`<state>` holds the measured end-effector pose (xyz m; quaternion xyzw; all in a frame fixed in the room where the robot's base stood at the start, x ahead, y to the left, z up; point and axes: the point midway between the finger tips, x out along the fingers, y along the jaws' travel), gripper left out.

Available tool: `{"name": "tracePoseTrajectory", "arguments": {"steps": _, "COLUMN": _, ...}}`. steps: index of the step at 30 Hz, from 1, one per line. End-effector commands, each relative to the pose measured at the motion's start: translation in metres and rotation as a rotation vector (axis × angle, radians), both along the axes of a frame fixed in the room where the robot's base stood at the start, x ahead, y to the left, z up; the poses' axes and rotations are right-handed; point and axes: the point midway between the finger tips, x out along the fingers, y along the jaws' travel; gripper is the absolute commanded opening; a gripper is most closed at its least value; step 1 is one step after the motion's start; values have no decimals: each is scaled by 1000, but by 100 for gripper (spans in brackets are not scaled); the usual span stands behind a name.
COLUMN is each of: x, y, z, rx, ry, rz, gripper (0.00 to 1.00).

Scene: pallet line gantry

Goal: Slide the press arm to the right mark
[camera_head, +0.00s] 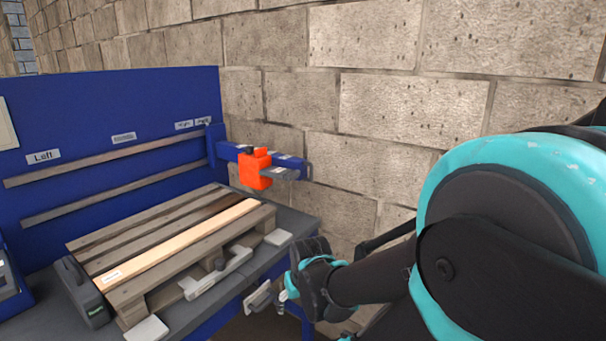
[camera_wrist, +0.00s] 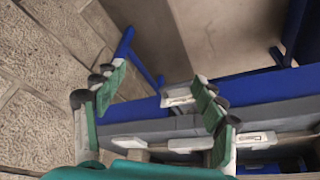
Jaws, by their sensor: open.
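The press arm (camera_head: 230,152) is a blue beam that juts out from the right end of the blue back panel (camera_head: 110,110). It carries an orange block (camera_head: 256,168) with a grey piece at its side. Its mount sits at the right end of two horizontal rails (camera_head: 110,163), just below the small labels (camera_head: 193,124) at the right; their text is hard to read. A "Left" label (camera_head: 43,157) is at the other end. My gripper (camera_head: 268,294) is low by the bench's front edge, below the press arm and apart from it. In the wrist view its fingers (camera_wrist: 158,78) are spread and empty.
A wooden pallet (camera_head: 165,240) lies on the grey bench in front of the panel. A pale clamp-like part (camera_head: 216,274) and white pads (camera_head: 278,237) sit along its front. A dark grey box (camera_head: 82,291) stands left. A block wall (camera_head: 380,100) rises behind.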

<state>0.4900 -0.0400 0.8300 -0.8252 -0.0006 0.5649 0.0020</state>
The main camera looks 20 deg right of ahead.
Motion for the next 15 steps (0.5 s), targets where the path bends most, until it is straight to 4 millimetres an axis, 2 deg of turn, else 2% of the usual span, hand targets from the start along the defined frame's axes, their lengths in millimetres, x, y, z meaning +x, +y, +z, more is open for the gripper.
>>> {"name": "tracePoseTrajectory", "arguments": {"steps": 1, "x": 1, "y": 0, "z": 0, "rx": 5, "ry": 0, "rz": 2, "gripper": 61}}
{"name": "tracePoseTrajectory", "arguments": {"steps": 4, "x": 9, "y": 3, "z": 3, "rx": 39, "ry": 2, "rz": 16, "gripper": 49}}
{"name": "tracePoseTrajectory", "arguments": {"steps": 7, "x": 30, "y": 6, "z": 12, "rx": 113, "ry": -8, "rz": 54, "gripper": 36}}
{"name": "tracePoseTrajectory", "arguments": {"steps": 11, "x": 72, "y": 6, "z": 32, "rx": 247, "ry": -75, "rz": 132, "gripper": 22}}
{"name": "tracePoseTrajectory", "arguments": {"steps": 15, "x": 122, "y": -11, "z": 62, "rx": 367, "ry": -221, "rz": 217, "gripper": 22}}
